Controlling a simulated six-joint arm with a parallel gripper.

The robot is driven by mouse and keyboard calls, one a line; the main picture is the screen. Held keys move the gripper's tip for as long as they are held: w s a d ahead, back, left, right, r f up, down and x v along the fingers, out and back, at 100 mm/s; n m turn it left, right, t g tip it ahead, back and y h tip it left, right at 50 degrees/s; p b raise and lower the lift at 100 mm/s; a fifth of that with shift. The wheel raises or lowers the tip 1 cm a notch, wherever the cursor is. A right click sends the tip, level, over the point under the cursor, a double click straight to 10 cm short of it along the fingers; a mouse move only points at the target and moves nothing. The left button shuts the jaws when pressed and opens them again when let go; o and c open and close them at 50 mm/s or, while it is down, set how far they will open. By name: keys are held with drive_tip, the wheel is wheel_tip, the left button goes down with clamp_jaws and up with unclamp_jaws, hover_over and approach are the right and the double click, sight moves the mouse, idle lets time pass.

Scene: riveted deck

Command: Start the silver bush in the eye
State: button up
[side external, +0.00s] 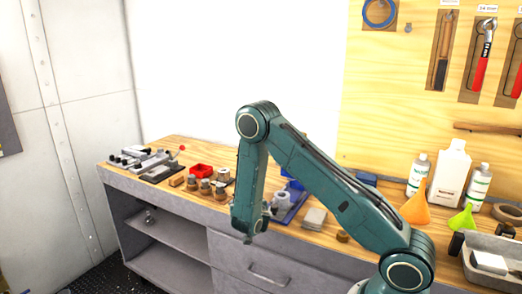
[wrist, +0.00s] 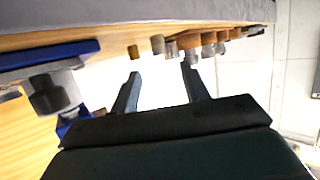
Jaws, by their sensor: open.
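My gripper (wrist: 161,72) is open, with nothing between its two dark fingers in the wrist view. In the side view my gripper hangs low in front of the bench's front edge, and its fingers cannot be made out. A grey metal part (side external: 282,200), possibly the one with the eye, sits on a blue fixture (side external: 294,211) just right of my wrist. A grey cylindrical part (wrist: 50,92) shows on the left of the wrist view. Several small grey and brown cylinders (side external: 205,186) stand left of my arm; I cannot tell which is the silver bush.
Bottles (side external: 449,172), an orange funnel (side external: 415,208) and a grey bin (side external: 492,262) stand at right. A pale block (side external: 314,217) lies right of the fixture.

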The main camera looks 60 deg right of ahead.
drive_tip(key=shift+x, duration=1.7)
drive_tip(key=shift+w+d, duration=0.1)
drive_tip(key=shift+x, duration=2.45)
drive_tip(key=shift+f, duration=0.15)
clamp_jaws()
